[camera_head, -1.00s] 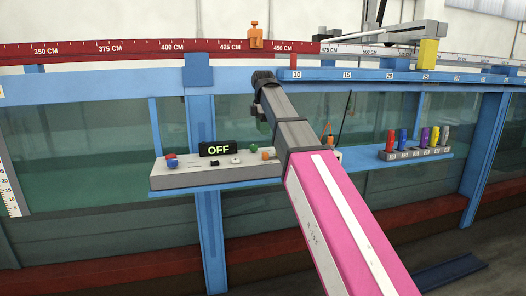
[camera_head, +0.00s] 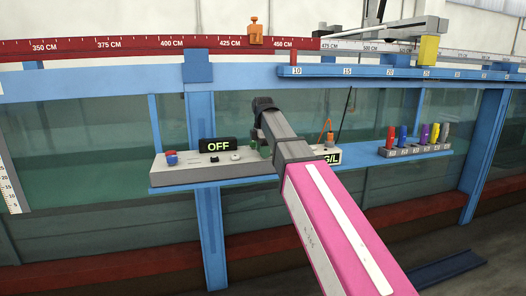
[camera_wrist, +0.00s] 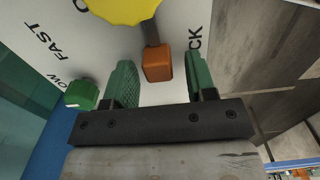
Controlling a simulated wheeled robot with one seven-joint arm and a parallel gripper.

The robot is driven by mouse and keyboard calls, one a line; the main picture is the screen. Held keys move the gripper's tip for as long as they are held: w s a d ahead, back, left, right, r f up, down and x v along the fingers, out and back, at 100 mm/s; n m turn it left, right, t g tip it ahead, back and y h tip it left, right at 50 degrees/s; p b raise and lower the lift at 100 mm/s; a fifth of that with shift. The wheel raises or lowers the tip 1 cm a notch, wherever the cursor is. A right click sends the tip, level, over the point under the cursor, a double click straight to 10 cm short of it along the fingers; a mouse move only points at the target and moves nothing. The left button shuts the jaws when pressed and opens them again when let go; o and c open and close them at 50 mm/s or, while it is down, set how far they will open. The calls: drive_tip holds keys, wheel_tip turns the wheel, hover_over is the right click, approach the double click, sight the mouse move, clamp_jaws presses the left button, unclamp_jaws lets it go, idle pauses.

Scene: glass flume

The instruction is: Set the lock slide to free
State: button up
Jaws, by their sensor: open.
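The lock slide, an orange block (camera_wrist: 158,64) on a dark stem, shows in the wrist view beside letters ending in "CK". My gripper (camera_wrist: 160,62) is open, with one green finger on each side of the orange block. Gaps show between block and fingers; I cannot tell their depth. In the head view the control box (camera_head: 195,173) sits on a blue shelf, with an "OFF" display (camera_head: 217,146) on it. My arm and gripper cover its right end, and the orange block is hidden there. The slide's end label is partly out of frame.
In the wrist view a yellow scalloped knob (camera_wrist: 122,8) lies just beyond the slide, and a green knob (camera_wrist: 82,94) is left of my fingers, near "FAST". A rack of coloured cylinders (camera_head: 415,150) stands right on the shelf. A blue post (camera_head: 205,200) stands in front of the glass.

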clamp_jaws()
drive_tip(key=shift+s+a, duration=0.15)
drive_tip(key=shift+a, duration=0.45)
drive_tip(key=shift+s+a, duration=0.15)
drive_tip(key=shift+a, duration=0.4)
unclamp_jaws()
wheel_tip(320, 180, up, 11)
drive_tip(key=shift+f, duration=0.1)
